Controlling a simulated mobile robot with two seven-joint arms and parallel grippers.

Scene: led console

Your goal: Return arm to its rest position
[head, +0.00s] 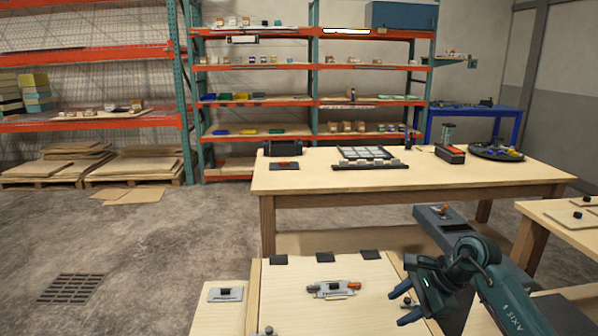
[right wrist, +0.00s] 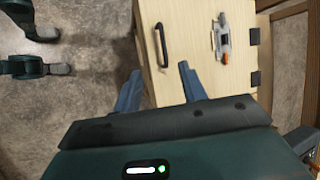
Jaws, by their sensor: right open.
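My right arm comes in from the lower right of the head view. Its gripper (head: 403,304) is open and empty, at the right side of a light wooden panel (head: 300,305). In the right wrist view the two blue fingers of my right gripper (right wrist: 158,88) stand wide apart over the panel's edge, with nothing between them. A grey latch-like fitting (head: 333,289) with an orange end lies on the panel; it also shows in the right wrist view (right wrist: 221,40). A black bar handle (right wrist: 161,45) is apart from the fingertips. My left gripper is not in view.
Black hinge-like blocks (head: 325,257) line the panel's far edge. A long wooden table (head: 330,180) with trays and devices stands behind. A grey box (head: 445,228) with an orange switch is just beyond my right arm. Open floor (head: 140,245) lies to the left.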

